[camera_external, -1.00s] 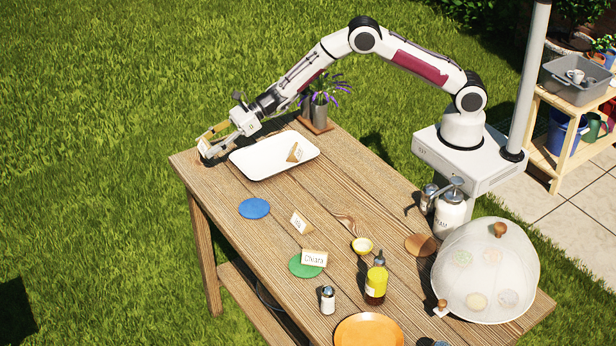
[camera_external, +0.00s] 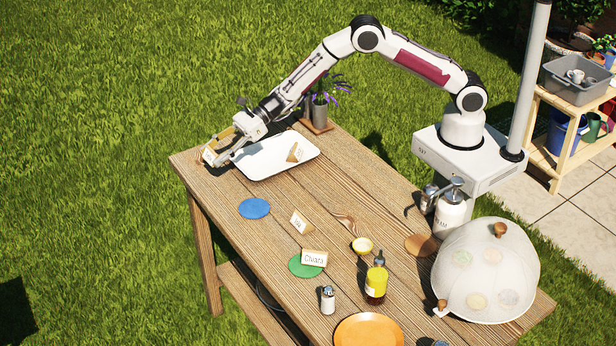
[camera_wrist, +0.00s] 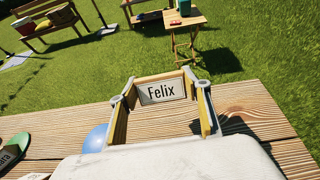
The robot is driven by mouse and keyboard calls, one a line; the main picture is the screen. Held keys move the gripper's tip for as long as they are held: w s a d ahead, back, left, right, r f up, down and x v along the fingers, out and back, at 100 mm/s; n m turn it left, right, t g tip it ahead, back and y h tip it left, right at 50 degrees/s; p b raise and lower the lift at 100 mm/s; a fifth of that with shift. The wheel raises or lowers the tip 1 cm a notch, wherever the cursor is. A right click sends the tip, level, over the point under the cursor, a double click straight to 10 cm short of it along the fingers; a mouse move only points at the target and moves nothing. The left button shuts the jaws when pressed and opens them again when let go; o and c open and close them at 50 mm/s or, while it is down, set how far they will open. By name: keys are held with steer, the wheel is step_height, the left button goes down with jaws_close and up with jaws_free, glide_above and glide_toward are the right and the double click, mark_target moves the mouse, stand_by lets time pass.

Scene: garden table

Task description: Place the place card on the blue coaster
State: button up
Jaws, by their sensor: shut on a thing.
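A white place card reading "Felix" (camera_wrist: 162,91) is held between the fingers of my gripper (camera_wrist: 162,98) in the wrist view. In the outside view the card (camera_external: 209,156) shows at the fingertips of my gripper (camera_external: 222,150), over the far left end of the table. My gripper is shut on it. The blue coaster (camera_external: 254,208) lies bare on the table, to the right of and nearer than my gripper. Part of the blue coaster (camera_wrist: 95,138) also shows left of the fingers in the wrist view.
A white tray (camera_external: 262,172) with a place card (camera_external: 294,153) stands beside my gripper. Another card (camera_external: 301,223) stands on the wooden table (camera_external: 225,213). A "Chiara" card (camera_external: 314,258) stands at the green coaster (camera_external: 296,265). The wood around the blue coaster is clear.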

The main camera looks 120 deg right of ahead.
steer(key=s+a+n+g+y, duration=0.1)
steer(key=a+n+y, duration=0.3)
steer(key=a, duration=1.2)
steer(key=shift+s+r+y, duration=0.25)
steer(key=shift+r+y, duration=0.05)
steer(key=shift+f, duration=0.1)
glide_above(247, 210)
steer(key=shift+f, duration=3.05)
steer(key=shift+f, duration=1.85)
steer(key=shift+f, duration=0.2)
steer(key=o, duration=1)
steer(key=shift+r, duration=0.2)
